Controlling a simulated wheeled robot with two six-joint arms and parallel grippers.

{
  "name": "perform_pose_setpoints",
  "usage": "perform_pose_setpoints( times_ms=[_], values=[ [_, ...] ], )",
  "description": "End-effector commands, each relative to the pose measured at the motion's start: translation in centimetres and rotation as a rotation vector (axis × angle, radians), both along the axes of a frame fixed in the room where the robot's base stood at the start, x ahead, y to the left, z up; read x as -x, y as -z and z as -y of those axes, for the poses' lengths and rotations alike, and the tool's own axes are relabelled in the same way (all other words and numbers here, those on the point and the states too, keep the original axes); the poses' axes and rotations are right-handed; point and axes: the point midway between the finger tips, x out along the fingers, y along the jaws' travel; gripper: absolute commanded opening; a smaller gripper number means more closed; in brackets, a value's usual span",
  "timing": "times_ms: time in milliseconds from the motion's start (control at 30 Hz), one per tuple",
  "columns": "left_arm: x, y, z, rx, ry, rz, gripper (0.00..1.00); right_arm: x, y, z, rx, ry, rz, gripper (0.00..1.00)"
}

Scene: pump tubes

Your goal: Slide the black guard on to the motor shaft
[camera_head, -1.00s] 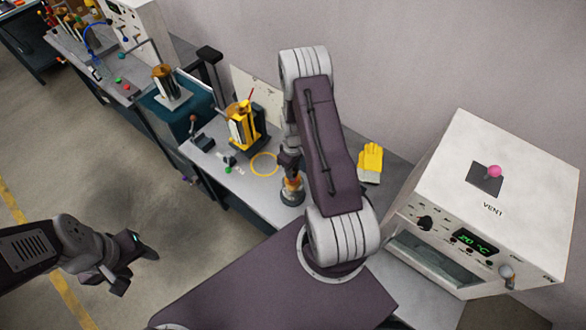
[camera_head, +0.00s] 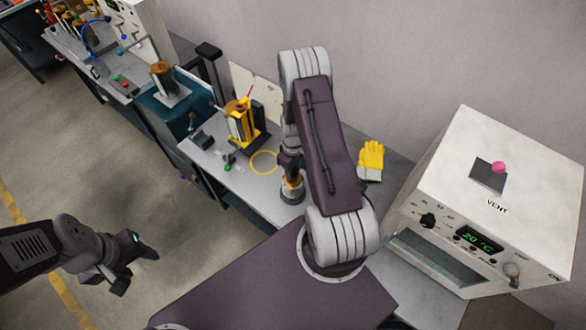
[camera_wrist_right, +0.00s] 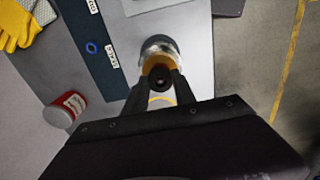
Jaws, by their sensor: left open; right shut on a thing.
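My right gripper (camera_wrist_right: 161,85) is shut on the black guard (camera_wrist_right: 160,78), a small dark piece with a round opening, seen nearly end-on in the right wrist view. Just beyond it is the motor, with an orange-copper part (camera_wrist_right: 157,63) and a pale grey round body (camera_wrist_right: 159,46). In the head view the motor (camera_head: 292,192) stands upright on the bench under my right gripper (camera_head: 291,172). The shaft is hidden, so I cannot tell how far the guard is around it. My left gripper (camera_head: 137,268) is open and empty over the floor.
A yellow ring (camera_head: 263,161) marks the bench beside the motor. A yellow-and-black fixture (camera_head: 240,124) stands behind left, a yellow glove (camera_head: 370,160) lies to the right, and a white oven (camera_head: 500,205) stands further right. The right wrist view shows a red can (camera_wrist_right: 64,110).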

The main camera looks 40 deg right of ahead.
Motion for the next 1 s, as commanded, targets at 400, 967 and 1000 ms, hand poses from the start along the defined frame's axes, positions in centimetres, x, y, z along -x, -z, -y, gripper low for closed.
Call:
perform_pose_setpoints(
  times_ms=[400,967,1000],
  values=[
    [0.0,0.6,0.0,0.000,0.000,0.000,0.52,0.0,0.7,0.0,0.000,0.000,0.000,0.57],
    [0.0,2.1,0.0,0.000,0.000,0.000,0.52,-0.2,-3.5,0.1,0.003,0.000,0.007,0.57],
    [0.0,2.3,0.0,0.000,0.000,0.000,0.52,-0.2,-4.4,0.1,0.003,0.000,0.007,0.57]
  ],
)
